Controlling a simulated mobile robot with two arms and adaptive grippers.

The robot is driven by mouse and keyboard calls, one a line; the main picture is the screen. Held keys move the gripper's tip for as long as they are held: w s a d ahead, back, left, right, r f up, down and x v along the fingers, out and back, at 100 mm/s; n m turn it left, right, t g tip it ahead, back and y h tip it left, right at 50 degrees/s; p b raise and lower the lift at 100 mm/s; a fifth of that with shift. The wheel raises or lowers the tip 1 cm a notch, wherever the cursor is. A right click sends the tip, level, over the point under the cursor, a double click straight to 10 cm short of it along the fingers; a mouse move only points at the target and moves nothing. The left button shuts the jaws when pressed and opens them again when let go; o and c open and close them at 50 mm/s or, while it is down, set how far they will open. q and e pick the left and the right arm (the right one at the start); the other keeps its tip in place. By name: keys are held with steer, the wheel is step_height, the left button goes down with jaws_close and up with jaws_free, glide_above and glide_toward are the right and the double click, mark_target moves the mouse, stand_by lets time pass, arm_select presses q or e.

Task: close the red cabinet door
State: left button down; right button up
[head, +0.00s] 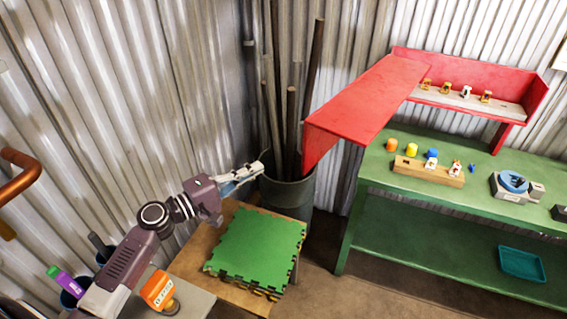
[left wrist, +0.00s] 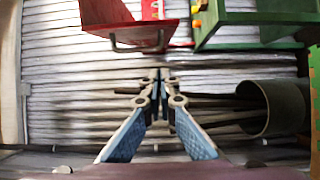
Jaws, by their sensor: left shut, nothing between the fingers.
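The red cabinet (head: 535,100) is above the green bench, with its shelf showing. A broad red panel (head: 365,97), which looks like the door standing open, juts out from its left side toward me. In the left wrist view a red panel (left wrist: 120,34) with a bar handle (left wrist: 140,46) is at the top. My left gripper (head: 262,166) is shut and empty, left of and lower than the panel, apart from it. Its fingers point away from me in the left wrist view (left wrist: 155,76), below the handle in the picture. My right gripper is not in view.
A dark bin (head: 290,193) with tall poles stands beside my left gripper. A green foam mat (head: 255,247) lies on a wooden surface below. The green bench (head: 385,165) holds a wooden block (head: 425,171) and several small parts. Corrugated walls enclose the corner.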

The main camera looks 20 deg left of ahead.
arm_select(q)
steer(key=w+d+p, duration=0.6)
steer(key=w+d, duration=0.1)
steer(key=d, duration=0.2)
steer(key=shift+w, duration=0.15)
steer(key=shift+d, duration=0.15)
